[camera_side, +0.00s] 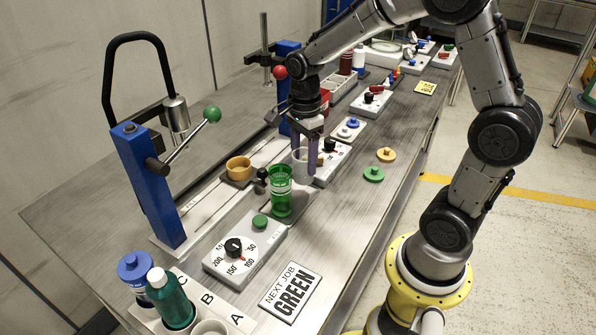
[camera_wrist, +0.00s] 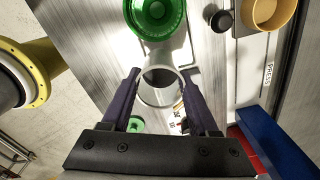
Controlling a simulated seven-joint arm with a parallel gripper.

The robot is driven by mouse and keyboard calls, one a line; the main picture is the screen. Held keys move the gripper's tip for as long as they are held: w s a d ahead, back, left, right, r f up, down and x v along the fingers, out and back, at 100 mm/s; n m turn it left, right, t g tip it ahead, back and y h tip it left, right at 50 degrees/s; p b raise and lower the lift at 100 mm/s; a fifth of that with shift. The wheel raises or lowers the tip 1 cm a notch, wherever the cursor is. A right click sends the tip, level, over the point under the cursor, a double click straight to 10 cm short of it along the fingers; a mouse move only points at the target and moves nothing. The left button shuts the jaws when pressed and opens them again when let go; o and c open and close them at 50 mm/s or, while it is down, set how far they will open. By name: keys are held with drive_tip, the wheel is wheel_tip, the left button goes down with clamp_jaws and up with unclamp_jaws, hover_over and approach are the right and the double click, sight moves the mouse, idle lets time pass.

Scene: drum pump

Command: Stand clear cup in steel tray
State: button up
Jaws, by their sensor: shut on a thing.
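The clear cup (camera_side: 300,164) is between the two purple fingers of my gripper (camera_side: 306,160), in the middle of the bench. In the wrist view the cup (camera_wrist: 160,96) is seen from above, mouth up, with a finger on each side. My gripper (camera_wrist: 161,95) is shut on it. The cup looks upright; I cannot tell whether its base touches the bench.
A green cup (camera_side: 281,190) stands close in front of the clear cup, with a yellow-orange cup (camera_side: 239,169) to its left. A dial box (camera_side: 245,246) and a blue lever press (camera_side: 148,185) are nearer.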

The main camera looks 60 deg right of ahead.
sight(298, 172)
drive_tip(key=shift+w+d+f, duration=0.1)
drive_tip(key=shift+w+f, duration=0.4)
drive_tip(key=shift+f, duration=0.05)
drive_tip(key=shift+w+f, duration=0.2)
drive_tip(key=shift+f, duration=0.8)
drive_tip(key=shift+w+f, duration=0.15)
drive_tip(key=shift+f, duration=0.85)
drive_tip(key=shift+f, duration=0.15)
drive_tip(key=o, duration=1.4)
